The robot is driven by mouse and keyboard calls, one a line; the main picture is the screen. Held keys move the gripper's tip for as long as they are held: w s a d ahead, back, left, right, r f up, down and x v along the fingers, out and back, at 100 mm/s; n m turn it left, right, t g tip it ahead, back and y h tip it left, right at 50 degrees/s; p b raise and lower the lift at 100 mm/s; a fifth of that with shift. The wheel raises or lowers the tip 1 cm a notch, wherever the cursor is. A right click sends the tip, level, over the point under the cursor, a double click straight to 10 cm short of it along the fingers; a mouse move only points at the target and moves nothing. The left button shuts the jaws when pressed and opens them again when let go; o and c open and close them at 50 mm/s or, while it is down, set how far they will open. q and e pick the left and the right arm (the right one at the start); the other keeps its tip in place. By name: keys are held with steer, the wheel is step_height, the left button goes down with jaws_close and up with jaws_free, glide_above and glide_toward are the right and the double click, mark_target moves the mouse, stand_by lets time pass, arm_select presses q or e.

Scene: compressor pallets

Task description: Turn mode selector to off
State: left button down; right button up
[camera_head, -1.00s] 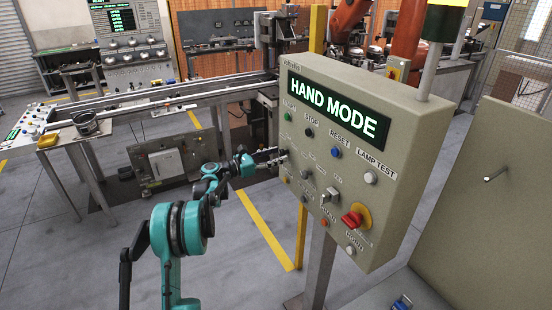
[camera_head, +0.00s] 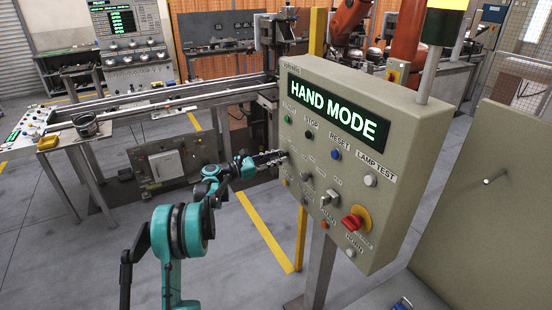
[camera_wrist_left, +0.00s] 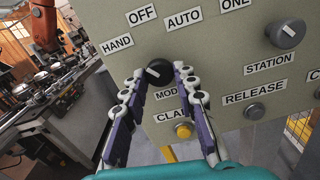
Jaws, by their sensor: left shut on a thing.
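The mode selector (camera_wrist_left: 159,73) is a round black knob with a light pointer mark, on the beige control panel (camera_head: 400,170). The pointer mark sits on the knob's left side, toward the HAND label (camera_wrist_left: 117,44). The OFF label (camera_wrist_left: 142,15) is above it. The display (camera_head: 338,112) reads HAND MODE. My left gripper (camera_head: 281,155) has its two fingers on either side of the knob, shut on it; its fingertips also show in the left wrist view (camera_wrist_left: 158,76). My right gripper is not in view.
The panel also carries a red rotary switch on a yellow plate (camera_head: 356,218), several push buttons and a STATION knob (camera_wrist_left: 287,34). A conveyor bench (camera_head: 170,100) stands behind on the left. The floor left of the panel post is open.

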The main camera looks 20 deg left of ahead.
arm_select(q)
steer(key=m, duration=0.4)
steer(key=shift+p, duration=0.3)
steer(key=shift+m, duration=1.6)
steer(key=c, duration=1.2)
jaws_free()
steer(key=shift+o, duration=0.2)
steer(key=shift+a, duration=0.1)
steer(key=v, duration=1.2)
